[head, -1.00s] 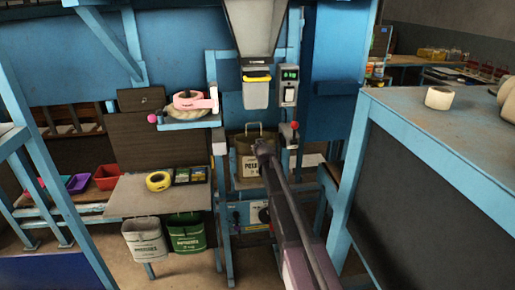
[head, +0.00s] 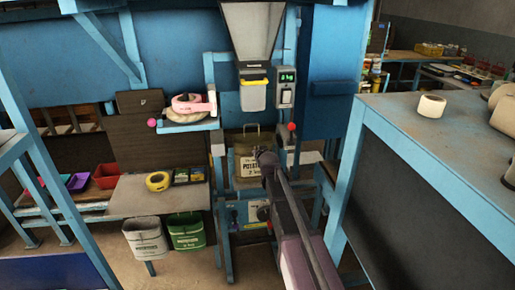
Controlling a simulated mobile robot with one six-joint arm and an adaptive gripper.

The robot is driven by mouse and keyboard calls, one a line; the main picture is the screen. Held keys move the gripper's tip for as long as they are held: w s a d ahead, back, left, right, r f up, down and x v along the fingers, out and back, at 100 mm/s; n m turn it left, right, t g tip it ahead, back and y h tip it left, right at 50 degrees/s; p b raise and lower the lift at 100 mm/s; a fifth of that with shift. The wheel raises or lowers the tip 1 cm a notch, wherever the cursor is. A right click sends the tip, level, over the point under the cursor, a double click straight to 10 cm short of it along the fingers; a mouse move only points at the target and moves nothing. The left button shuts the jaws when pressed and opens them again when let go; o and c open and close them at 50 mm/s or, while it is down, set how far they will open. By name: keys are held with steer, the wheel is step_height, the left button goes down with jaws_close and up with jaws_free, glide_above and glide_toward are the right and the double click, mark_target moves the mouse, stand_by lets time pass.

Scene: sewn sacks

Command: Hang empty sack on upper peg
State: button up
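An olive-brown sack with a pale, partly readable potato label (head: 248,167) stands upright under the hopper spout, its loop handle up. My gripper (head: 266,158) is at the sack's right front and overlaps it in the picture. I cannot tell whether it touches the sack, and its fingers are too small and dark to read. A white sack (head: 146,240) and a green sack (head: 186,233) hang side by side below the left bench front. A pink ball (head: 151,122) sticks out left of the small shelf. I cannot make out a clear upper peg.
The hopper spout (head: 253,93) hangs above the sack, with a red-knobbed part (head: 291,127) to its right. A blue-framed table (head: 400,110) with a white roll (head: 432,106) stands close on the right. The left bench (head: 140,200) holds yellow tape (head: 158,181).

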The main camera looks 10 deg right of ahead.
steer(key=shift+p+v, duration=0.35)
steer(key=shift+v, duration=1.1)
steer(key=s+f+g, duration=0.3)
steer(key=s+g, duration=0.1)
steer(key=s, duration=0.7)
steer(key=s+f+g, duration=0.4)
steer(key=s+g, duration=0.1)
steer(key=s, duration=0.6)
steer(key=s+f+g, duration=0.4)
steer(key=s, duration=0.7)
steer(key=shift+f+g, duration=0.25)
steer(key=shift+g, duration=0.05)
